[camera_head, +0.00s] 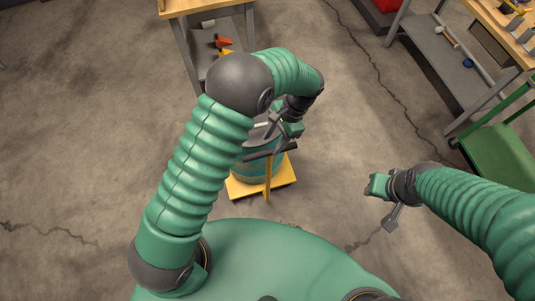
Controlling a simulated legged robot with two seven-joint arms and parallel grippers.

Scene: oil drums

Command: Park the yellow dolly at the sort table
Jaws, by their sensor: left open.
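The yellow dolly (282,184) is on the floor at the middle of the view, with a teal drum (262,172) standing on it. A dark bar crosses over the drum, and a yellow upright rises at the near side of the dolly. My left gripper (282,137) is open above the drum, close to the dark bar; I cannot tell if it touches it. My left arm hides part of the drum. My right gripper (381,203) looks open and empty, to the right of the dolly. A wood-topped table (188,5) stands beyond the dolly at the top; I cannot tell if it is the sort table.
Orange items (222,41) lie on the shelf under that table. A workbench (505,28) with tools and a grey lower shelf (455,72) stands at the top right. A green cart (500,150) is at the right edge. The concrete floor at left is clear.

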